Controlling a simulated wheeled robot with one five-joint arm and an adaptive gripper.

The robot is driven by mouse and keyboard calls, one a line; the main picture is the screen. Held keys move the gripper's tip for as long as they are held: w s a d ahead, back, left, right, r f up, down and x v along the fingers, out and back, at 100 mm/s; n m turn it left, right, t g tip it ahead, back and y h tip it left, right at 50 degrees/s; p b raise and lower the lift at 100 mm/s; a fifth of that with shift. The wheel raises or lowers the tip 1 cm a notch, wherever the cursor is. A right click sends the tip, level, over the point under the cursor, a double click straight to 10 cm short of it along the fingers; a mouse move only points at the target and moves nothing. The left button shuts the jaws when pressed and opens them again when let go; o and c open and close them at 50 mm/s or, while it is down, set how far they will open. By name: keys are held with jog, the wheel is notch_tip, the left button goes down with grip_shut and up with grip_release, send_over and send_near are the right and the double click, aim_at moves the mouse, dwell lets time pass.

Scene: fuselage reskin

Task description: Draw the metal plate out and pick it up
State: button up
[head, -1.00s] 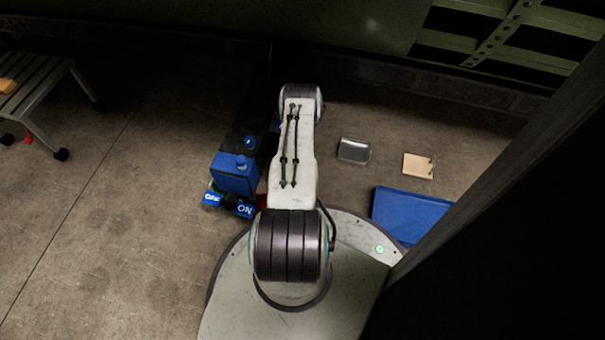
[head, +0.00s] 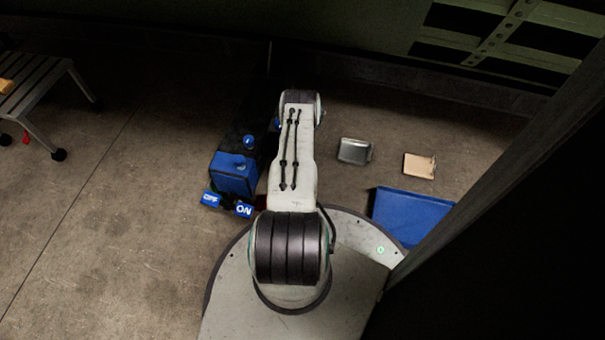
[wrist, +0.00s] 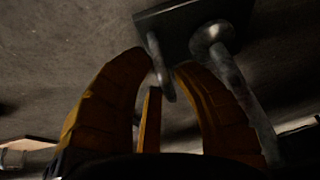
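A grey metal plate (head: 353,151) lies on the floor right of my arm in the head view. In the wrist view, the two yellow fingers of my gripper (wrist: 163,62) are apart. A thin grey prong (wrist: 158,68) hangs between their tips; I cannot tell whether they touch it. It comes down from a dark flat block (wrist: 180,18), which also carries a thick round grey rod (wrist: 228,65) right of the fingers. I cannot tell whether this block is part of the metal plate. In the head view my arm hides the gripper.
A tan plate (head: 419,164) and a blue panel (head: 408,216) lie at the right. A blue box (head: 234,173) with ON and OFF labels stands close left of my arm. A bench (head: 42,88) is far left. A dark post (head: 500,170) blocks the right. Floor at lower left is clear.

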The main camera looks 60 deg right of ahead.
grip_shut()
jog(key=shift+s+d, duration=0.1)
jog(key=shift+s, duration=0.05)
